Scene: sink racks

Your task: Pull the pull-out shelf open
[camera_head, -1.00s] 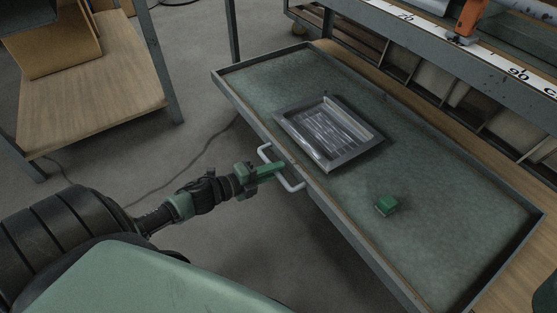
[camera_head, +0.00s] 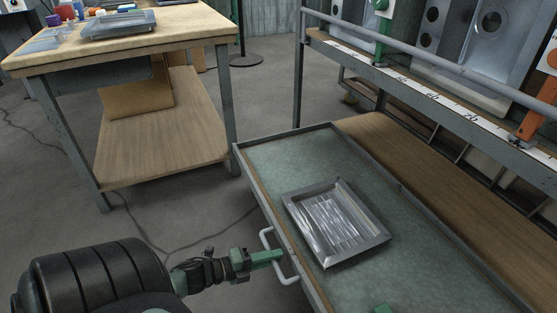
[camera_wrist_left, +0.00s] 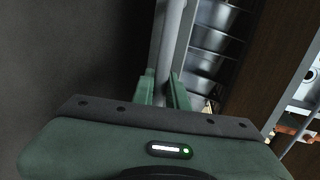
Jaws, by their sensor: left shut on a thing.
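The pull-out shelf (camera_head: 276,153) is a grey-green tray with a raised metal rim, standing out in front of the rack. Its silver bar handle (camera_head: 289,280) is on the front edge. My left gripper (camera_head: 278,255) reaches it from the left and is shut on the handle. In the left wrist view, the handle bar (camera_wrist_left: 170,45) runs up between the green fingers of my left gripper (camera_wrist_left: 164,92). The near right part of the shelf is outside the head view.
A wooden workbench (camera_head: 150,35) stands at left. Floor (camera_head: 185,215) is free between bench and shelf.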

